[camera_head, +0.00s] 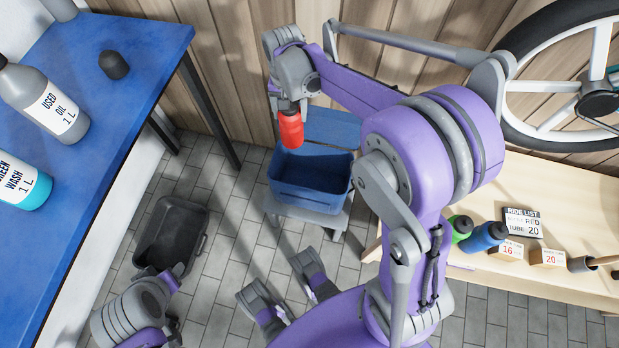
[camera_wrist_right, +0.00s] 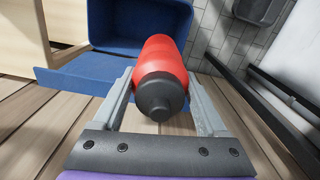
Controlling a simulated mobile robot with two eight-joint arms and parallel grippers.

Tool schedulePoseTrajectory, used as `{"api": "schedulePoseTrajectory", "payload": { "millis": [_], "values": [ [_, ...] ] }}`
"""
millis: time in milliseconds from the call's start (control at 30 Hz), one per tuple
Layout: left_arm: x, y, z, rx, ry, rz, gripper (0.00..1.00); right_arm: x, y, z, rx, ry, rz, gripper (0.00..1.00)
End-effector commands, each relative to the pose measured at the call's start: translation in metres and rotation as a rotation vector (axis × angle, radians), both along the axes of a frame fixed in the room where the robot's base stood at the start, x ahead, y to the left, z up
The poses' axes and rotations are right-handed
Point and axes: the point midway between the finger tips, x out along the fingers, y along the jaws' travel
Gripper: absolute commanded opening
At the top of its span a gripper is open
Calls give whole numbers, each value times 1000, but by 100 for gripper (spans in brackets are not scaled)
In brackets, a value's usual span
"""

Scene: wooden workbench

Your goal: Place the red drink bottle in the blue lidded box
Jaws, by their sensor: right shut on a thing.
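The red drink bottle (camera_head: 291,130) hangs from my right gripper (camera_head: 290,104), which is shut on it. In the right wrist view the bottle (camera_wrist_right: 162,62) lies between the two fingers, its dark cap toward the camera. The blue lidded box (camera_head: 310,200) stands below, its lid (camera_head: 333,128) raised at the back. In the head view the bottle overlaps the box's back left part and appears above it, not inside. The box also shows behind the bottle in the right wrist view (camera_wrist_right: 120,65). My left gripper (camera_head: 164,272) is low at the lower left; its finger opening is unclear.
The box rests on a small grey-blue stool (camera_head: 334,222). A black crate (camera_head: 205,240) is on the tiled floor to the left. A blue table (camera_head: 115,50) with bottles is at left. A wooden bench (camera_head: 500,270) with bottles and cards is at right. A wooden wall stands behind.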

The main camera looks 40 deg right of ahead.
Motion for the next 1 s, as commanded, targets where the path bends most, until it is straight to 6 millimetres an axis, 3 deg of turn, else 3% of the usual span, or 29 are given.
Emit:
{"api": "schedulePoseTrajectory", "payload": {
  "millis": [33,100,267,367,1000],
  "values": [
    [1,0,-18,0,6,0,50,-1,-4,-15,-1,2,-38,0],
    [1,0,-26,0,9,0,50,-1,-9,-20,-1,1,-80,0],
    [2,0,-35,0,12,0,50,-1,-13,-30,-2,-3,-125,0],
    [2,0,-40,0,14,0,50,0,-13,-48,-2,-3,-128,0],
    [8,0,-97,0,32,0,50,-1,-12,-221,-3,-2,-125,0]
  ]
}}
